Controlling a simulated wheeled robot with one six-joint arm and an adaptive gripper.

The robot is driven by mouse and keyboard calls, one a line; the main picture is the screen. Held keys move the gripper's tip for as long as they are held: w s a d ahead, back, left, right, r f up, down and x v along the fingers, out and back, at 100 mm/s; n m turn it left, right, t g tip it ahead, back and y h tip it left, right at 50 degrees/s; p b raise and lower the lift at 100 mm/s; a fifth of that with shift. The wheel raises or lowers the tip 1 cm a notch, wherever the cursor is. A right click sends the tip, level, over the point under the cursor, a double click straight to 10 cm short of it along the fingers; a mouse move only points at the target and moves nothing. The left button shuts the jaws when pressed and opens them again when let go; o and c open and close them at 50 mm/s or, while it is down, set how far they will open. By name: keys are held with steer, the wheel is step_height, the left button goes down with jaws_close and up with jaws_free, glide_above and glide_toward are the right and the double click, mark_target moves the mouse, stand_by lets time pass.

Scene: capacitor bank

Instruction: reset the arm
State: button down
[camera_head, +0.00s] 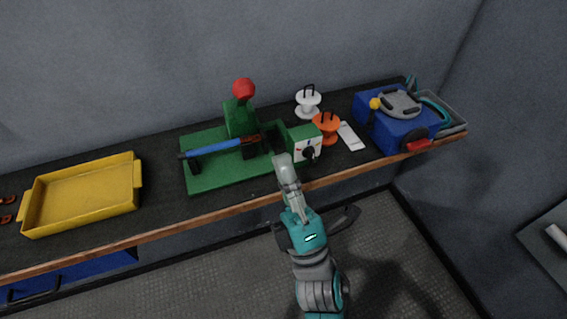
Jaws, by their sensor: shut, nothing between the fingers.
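My arm reaches up from the bottom of the head view, teal and grey. My gripper (284,162) is shut and empty.
The dark bench (160,200) carries a yellow tray (80,198), a green device with a red knob (244,90) and blue lever (215,147), white (308,101) and orange (326,124) spools, and a blue box (398,128). Open floor (200,285) lies in front.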

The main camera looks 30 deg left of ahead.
steer(key=shift+d+f, duration=0.1)
steer(key=s+d+f+m+t+h, duration=0.2)
steer(key=s+d+f+m+h, duration=0.1)
steer(key=d+f+m+h, duration=0.65)
steer(key=s+d+f+m+t+h, duration=0.25)
steer(key=d+f+m+h, duration=0.25)
steer(key=d+f+m, duration=0.5)
steer(key=s+d+f+m+g+h, duration=0.2)
steer(key=s+d+f+m+h, duration=0.1)
steer(key=s+d, duration=0.4)
steer(key=s+d+f+m+g+h, duration=0.3)
steer(key=s+d+m+h, duration=0.2)
steer(key=s, duration=0.7)
steer(key=shift+d+f+m+g, duration=0.2)
steer(key=shift+d+m+g, duration=0.15)
steer(key=shift+d+m, duration=0.7)
